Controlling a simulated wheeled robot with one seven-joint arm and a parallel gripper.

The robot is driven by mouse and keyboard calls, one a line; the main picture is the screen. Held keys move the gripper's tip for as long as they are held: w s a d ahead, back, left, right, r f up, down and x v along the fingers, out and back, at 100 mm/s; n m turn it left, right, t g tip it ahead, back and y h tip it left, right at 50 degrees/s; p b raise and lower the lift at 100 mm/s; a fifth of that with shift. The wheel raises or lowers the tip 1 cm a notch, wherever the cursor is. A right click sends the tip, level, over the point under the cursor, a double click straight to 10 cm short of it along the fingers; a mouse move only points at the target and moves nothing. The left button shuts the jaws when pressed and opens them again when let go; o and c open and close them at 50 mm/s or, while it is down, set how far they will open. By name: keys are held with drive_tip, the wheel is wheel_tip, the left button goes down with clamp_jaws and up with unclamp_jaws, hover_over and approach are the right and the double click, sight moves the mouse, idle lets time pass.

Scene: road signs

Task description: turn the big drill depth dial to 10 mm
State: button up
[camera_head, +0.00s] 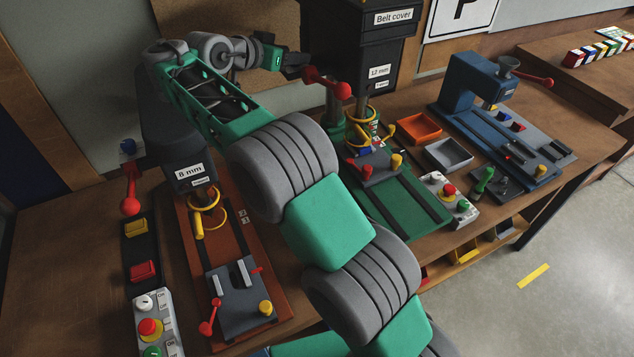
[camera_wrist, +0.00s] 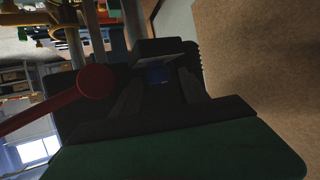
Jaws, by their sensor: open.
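The big drill (camera_head: 378,45) is the tall black machine at the top middle, with a "Belt cover" label, a "12 mm" label and a green base (camera_head: 395,205). Its red feed lever (camera_head: 326,82) has round ends and reaches out to the left. My gripper (camera_head: 300,69) is open at the left side of the drill head, right by this lever. In the wrist view the dark jaws (camera_wrist: 160,82) are apart, and a small dark blue patch (camera_wrist: 157,74) shows between them. A red lever ball (camera_wrist: 95,82) is beside them. I cannot make out the depth dial or its scale.
A smaller drill (camera_head: 190,170) marked "8 mm" stands at the left with its own red lever (camera_head: 130,190). A blue machine (camera_head: 480,90), an orange tray (camera_head: 418,128) and a grey tray (camera_head: 448,154) are to the right. The wall board (camera_wrist: 270,70) is close to my gripper.

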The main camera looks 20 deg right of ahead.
drive_tip(key=n+t+y+b, duration=0.3)
drive_tip(key=n, duration=0.1)
drive_tip(key=shift+s+d+f+y, duration=0.3)
drive_tip(key=shift+d+f, duration=0.05)
drive_tip(key=shift+s+d+r+n+t+y+b, duration=0.1)
drive_tip(key=shift+n+t+y+b, duration=0.2)
drive_tip(key=shift+n+y+b, duration=0.2)
drive_tip(key=shift+d+r+n+t+y+b, duration=0.1)
drive_tip(key=shift+n+t+y+b, duration=0.25)
drive_tip(key=shift+y, duration=0.25)
drive_tip(key=shift+d+r+n+t+y, duration=0.1)
drive_tip(key=shift+n+t+y, duration=0.05)
drive_tip(key=shift+n+y, duration=0.4)
drive_tip(key=shift+d+r+n+t+y, duration=0.1)
drive_tip(key=shift+n+y, duration=0.35)
drive_tip(key=shift+n, duration=0.05)
drive_tip(key=s+a+r+y, duration=0.2)
drive_tip(key=s+r, duration=0.2)
drive_tip(key=s, duration=0.8)
drive_tip(key=s+a+f+n+g+y, duration=0.1)
drive_tip(key=s+f+n+g, duration=0.2)
drive_tip(key=s+f, duration=1.5)
wheel_tip(320, 180, down, 3)
drive_tip(key=g, duration=0.4)
